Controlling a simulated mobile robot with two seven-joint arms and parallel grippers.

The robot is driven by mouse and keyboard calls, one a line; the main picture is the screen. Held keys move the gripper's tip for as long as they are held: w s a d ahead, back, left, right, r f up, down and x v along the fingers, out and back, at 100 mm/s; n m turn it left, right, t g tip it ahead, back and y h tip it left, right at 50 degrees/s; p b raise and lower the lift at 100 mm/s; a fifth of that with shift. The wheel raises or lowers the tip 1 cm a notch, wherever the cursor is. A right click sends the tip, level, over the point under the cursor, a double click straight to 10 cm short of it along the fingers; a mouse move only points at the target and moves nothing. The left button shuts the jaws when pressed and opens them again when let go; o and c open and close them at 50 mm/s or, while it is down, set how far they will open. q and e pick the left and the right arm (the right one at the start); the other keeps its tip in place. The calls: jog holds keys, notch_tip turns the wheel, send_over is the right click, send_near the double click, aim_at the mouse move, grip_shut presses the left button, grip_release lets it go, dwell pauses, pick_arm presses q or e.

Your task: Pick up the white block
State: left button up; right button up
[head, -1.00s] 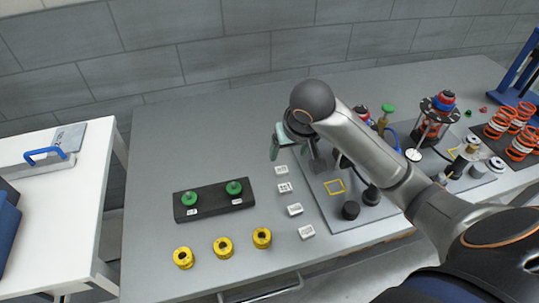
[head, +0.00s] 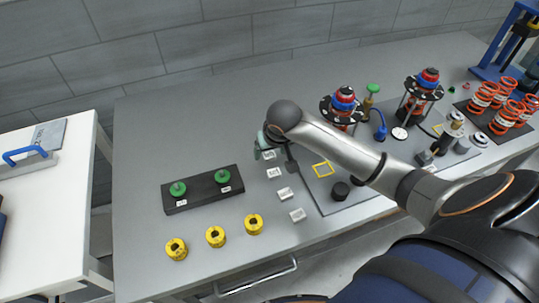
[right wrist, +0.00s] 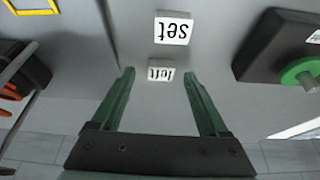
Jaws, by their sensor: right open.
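Several small white blocks stand in a column on the grey table: the farthest (head: 269,155) is partly hidden by my right gripper, and nearer ones follow at a second block (head: 273,172), a third (head: 285,193) and a fourth (head: 297,215). In the right wrist view, a white block labelled "left" (right wrist: 161,73) appears between the fingertips, with clear gaps on both sides. A block labelled "set" (right wrist: 172,28) lies beyond it. My right gripper (right wrist: 158,76) is open with green fingers and holds nothing; it also shows in the head view (head: 265,148). My left gripper is out of view.
A black base (head: 205,202) with two green knobs lies left of the blocks. Several yellow rings (head: 215,237) lie near the front edge. A grey plate with a yellow square outline (head: 323,169) and fixtures is to the right.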

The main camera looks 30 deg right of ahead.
jog(key=shift+w+f, duration=0.15)
jog(key=shift+f, duration=0.2)
jog(key=shift+c, duration=0.2)
grip_shut()
